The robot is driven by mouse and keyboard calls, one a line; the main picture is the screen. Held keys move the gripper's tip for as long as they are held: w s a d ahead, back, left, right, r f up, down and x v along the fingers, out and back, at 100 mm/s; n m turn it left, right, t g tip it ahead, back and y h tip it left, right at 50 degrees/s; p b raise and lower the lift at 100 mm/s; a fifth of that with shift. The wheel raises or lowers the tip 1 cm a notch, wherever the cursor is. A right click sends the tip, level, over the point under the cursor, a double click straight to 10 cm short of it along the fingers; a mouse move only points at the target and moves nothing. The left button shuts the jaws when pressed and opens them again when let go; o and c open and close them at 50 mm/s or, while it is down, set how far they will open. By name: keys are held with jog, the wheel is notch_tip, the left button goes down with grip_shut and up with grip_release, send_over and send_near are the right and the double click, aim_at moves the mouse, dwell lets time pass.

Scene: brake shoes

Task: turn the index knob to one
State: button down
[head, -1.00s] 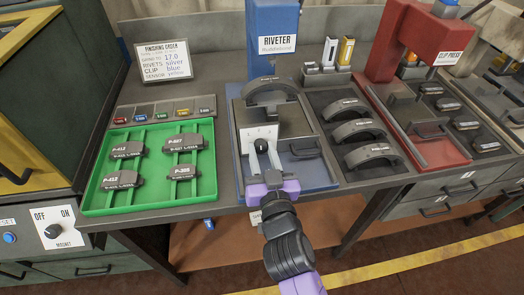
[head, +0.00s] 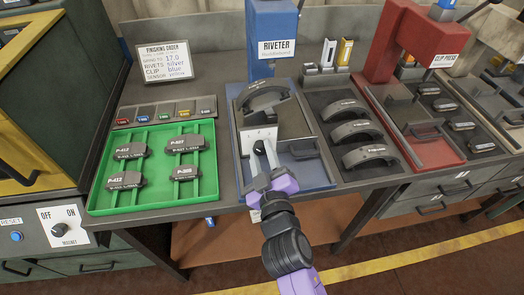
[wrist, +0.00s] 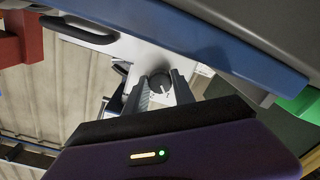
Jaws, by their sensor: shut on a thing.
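The index knob (head: 259,147) is a small dark round knob on a white dial plate (head: 250,137) with small marks, at the front of the blue riveter (head: 275,30). My gripper (head: 264,153) reaches it from the front and is shut on the knob. In the wrist view the knob (wrist: 160,83) sits between the two grey fingers of my gripper (wrist: 161,90), with a light pointer mark on its face. The fingers hide its sides. The dial's numbers are too small to read, so I cannot tell which one the pointer faces.
A curved brake shoe (head: 263,97) sits on the riveter just behind the dial. A green tray (head: 152,165) with several pads lies left. A dark rack (head: 345,118) of shoes and the red clip press (head: 420,135) stand right. A handle (head: 305,149) is close to the right.

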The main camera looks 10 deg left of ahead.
jog(key=shift+n, duration=0.3)
jog(key=c, duration=1.1)
grip_release()
jog(key=shift+o, duration=0.2)
jog(key=v, duration=0.6)
jog(key=shift+s+b, duration=0.3)
jog(key=shift+s+d, duration=0.25)
jog(key=shift+s, duration=0.35)
